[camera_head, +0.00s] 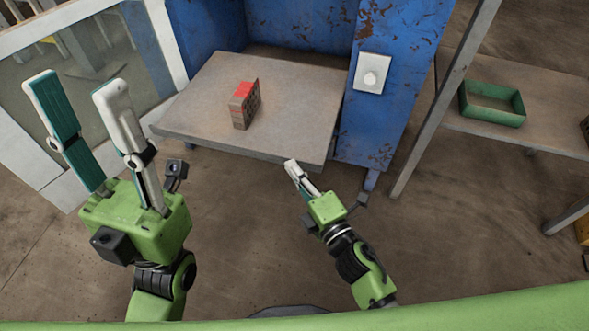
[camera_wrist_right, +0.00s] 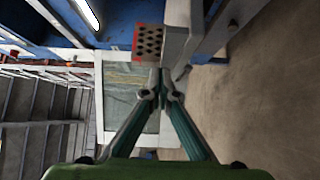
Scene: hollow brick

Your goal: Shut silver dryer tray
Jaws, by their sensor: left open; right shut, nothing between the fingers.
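The silver dryer tray (camera_head: 285,100) sticks out of the blue dryer (camera_head: 395,60) in the head view, pulled out toward me. A red and grey hollow brick (camera_head: 244,105) stands on it; its holed face also shows in the right wrist view (camera_wrist_right: 150,42). My right gripper (camera_head: 291,165) is shut and empty, its tips close to the tray's front edge near the right corner. I cannot tell whether it touches the tray. In the right wrist view its closed fingers (camera_wrist_right: 160,80) point at the tray edge (camera_wrist_right: 176,46). My left gripper (camera_head: 75,85) is open and empty, left of the tray.
A white switch plate (camera_head: 372,73) sits on the dryer's right panel. A shelf on the right holds a green bin (camera_head: 492,104). A white-framed window panel (camera_head: 85,50) stands at the left. Bare floor (camera_head: 245,230) lies in front of the tray.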

